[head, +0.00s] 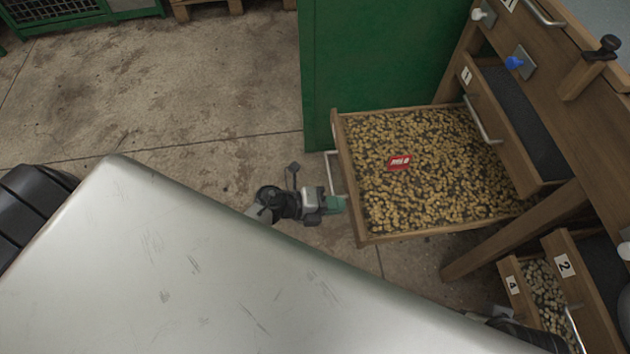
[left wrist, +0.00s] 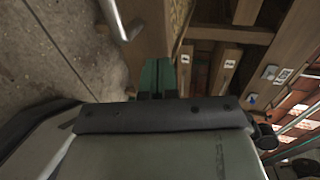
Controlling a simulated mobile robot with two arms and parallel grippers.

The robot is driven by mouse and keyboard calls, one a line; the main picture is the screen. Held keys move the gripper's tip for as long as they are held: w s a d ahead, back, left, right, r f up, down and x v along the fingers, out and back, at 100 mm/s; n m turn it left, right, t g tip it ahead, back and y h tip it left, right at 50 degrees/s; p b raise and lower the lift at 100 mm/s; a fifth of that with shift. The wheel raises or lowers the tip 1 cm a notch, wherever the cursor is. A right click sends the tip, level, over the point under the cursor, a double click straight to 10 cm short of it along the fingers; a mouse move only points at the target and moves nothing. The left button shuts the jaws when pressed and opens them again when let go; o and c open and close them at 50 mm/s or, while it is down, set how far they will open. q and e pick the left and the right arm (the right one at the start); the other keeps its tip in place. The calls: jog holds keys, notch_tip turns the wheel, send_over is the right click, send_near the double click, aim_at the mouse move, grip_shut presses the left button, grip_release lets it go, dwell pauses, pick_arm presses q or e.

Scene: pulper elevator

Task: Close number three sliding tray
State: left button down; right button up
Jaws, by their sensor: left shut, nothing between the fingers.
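A wide wooden tray (head: 354,193) full of tan beans is pulled far out of the wooden machine. Its own number is not visible; the other fronts read 1, 2 and 4. A metal handle (head: 335,174) is on its outer front; the front (left wrist: 150,38) and handle (left wrist: 120,22) also show in the left wrist view. My left gripper (head: 338,204) is shut and empty, its green fingertips close to the tray front, near the handle's lower end. I cannot tell whether they touch. The fingertips (left wrist: 156,76) also show in the left wrist view. My right gripper's fingers are not visible.
A red tag (head: 399,163) lies on the beans. A green panel (head: 385,65) stands behind the tray. Tray 1 (head: 497,125) is above right; trays 2 (head: 581,290) and 4 (head: 516,290) are lower right. Concrete floor (head: 190,90) is clear at left.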

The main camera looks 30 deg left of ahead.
pick_arm(q)
jog(key=shift+w+d, duration=0.5)
jog(key=shift+d, duration=0.2)
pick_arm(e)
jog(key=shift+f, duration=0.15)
pick_arm(q)
jog(key=shift+d, duration=0.1)
